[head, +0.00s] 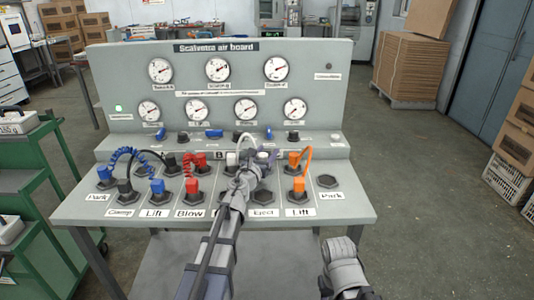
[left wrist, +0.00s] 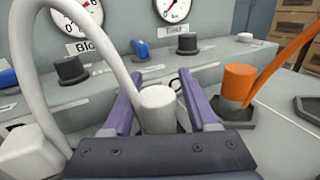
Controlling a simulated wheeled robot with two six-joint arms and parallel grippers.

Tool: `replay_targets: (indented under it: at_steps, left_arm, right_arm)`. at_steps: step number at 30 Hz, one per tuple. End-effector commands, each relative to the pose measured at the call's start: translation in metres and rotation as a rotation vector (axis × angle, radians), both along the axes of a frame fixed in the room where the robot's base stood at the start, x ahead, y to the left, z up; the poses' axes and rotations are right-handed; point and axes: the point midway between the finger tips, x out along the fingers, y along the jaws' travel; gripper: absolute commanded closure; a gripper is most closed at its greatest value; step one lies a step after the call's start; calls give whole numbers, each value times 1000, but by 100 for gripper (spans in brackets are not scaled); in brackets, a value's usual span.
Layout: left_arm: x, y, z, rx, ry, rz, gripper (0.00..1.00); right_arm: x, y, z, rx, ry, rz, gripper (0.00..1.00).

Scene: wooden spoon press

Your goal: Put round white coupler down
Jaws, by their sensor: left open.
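The round white coupler (left wrist: 158,108) stands upright between the two purple fingers of my left gripper (left wrist: 160,82) in the left wrist view. The fingers are spread, one on each side of it, with a gap visible at least on the right. A white hose (left wrist: 118,52) arches from the square white coupler (left wrist: 30,150) at the left towards the round one. In the head view my left gripper (head: 262,157) is over the back row of sockets and largely hides the round coupler. The coupler's base is hidden. My right gripper's fingers do not show.
An orange coupler (left wrist: 238,84) with its hose stands close to the right of my left gripper. Red couplers (head: 192,186) and blue couplers (head: 157,187) stand to the left. The gauge panel (head: 220,90) rises behind. An empty socket (head: 327,181) is at the right.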

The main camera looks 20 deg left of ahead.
Motion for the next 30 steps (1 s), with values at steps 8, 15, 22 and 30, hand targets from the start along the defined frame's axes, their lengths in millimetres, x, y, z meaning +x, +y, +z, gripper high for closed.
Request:
replay_targets:
  at_steps: [8,15,22,30]
  left_arm:
    - [2,5,5,1,0,11,28]
    - [-30,6,3,1,0,8,28]
    - [-78,10,3,0,0,6,28]
    - [-118,14,3,0,0,4,28]
  right_arm:
    - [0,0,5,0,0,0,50]
    - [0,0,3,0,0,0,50]
    - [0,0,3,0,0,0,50]
    - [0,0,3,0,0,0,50]
